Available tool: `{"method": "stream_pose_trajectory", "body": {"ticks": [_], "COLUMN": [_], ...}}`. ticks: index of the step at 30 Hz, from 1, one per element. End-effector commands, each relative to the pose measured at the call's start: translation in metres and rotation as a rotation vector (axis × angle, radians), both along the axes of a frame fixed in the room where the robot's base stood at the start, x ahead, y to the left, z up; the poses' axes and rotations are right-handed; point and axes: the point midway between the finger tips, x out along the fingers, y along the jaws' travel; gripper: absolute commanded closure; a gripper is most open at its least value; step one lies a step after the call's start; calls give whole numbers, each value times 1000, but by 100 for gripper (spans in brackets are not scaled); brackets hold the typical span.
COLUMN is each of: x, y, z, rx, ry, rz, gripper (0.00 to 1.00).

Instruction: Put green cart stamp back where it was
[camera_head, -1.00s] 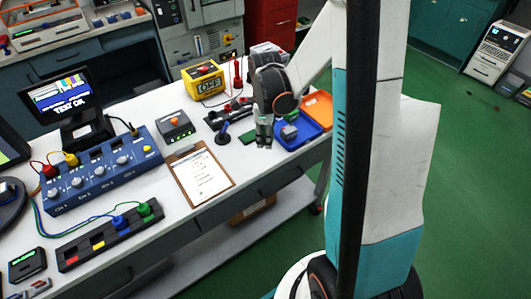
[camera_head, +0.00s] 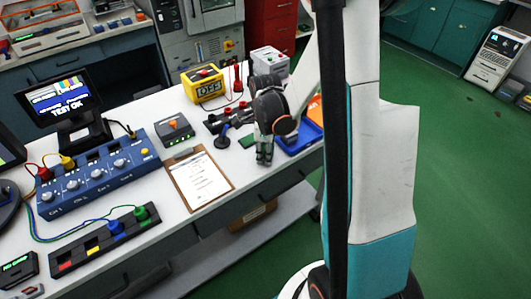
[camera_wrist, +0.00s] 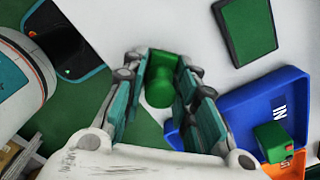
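In the wrist view, the green stamp (camera_wrist: 160,88), with a round handle and a blocky end, sits between the fingertips of my gripper (camera_wrist: 163,72). The fingers look shut on it. In the head view, my gripper (camera_head: 264,155) hangs at the bench's front edge, just left of the blue tray, and the stamp is hard to make out there. A flat green pad with a dark rim (camera_wrist: 248,30) lies on the white bench behind the gripper; it also shows in the head view (camera_head: 248,141). A blue stamp (camera_head: 222,141) stands left of the pad.
The blue IN tray (camera_wrist: 237,100) holds a green-topped block (camera_wrist: 272,143); an orange tray (camera_wrist: 290,168) adjoins it. A clipboard (camera_head: 200,182) lies left of my gripper. A dark rack (camera_head: 217,121) and yellow meter (camera_head: 203,84) stand farther back.

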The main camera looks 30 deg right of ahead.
Motion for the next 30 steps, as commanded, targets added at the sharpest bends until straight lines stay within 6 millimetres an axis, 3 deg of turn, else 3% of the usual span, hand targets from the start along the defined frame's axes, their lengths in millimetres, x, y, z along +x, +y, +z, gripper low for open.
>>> {"method": "stream_pose_trajectory", "body": {"ticks": [14, 30], "x": [0, 0], "y": [0, 0], "z": [5, 105], "rx": [0, 0], "ry": [0, 0], "rz": [0, 0], "gripper": [57, 57]}}
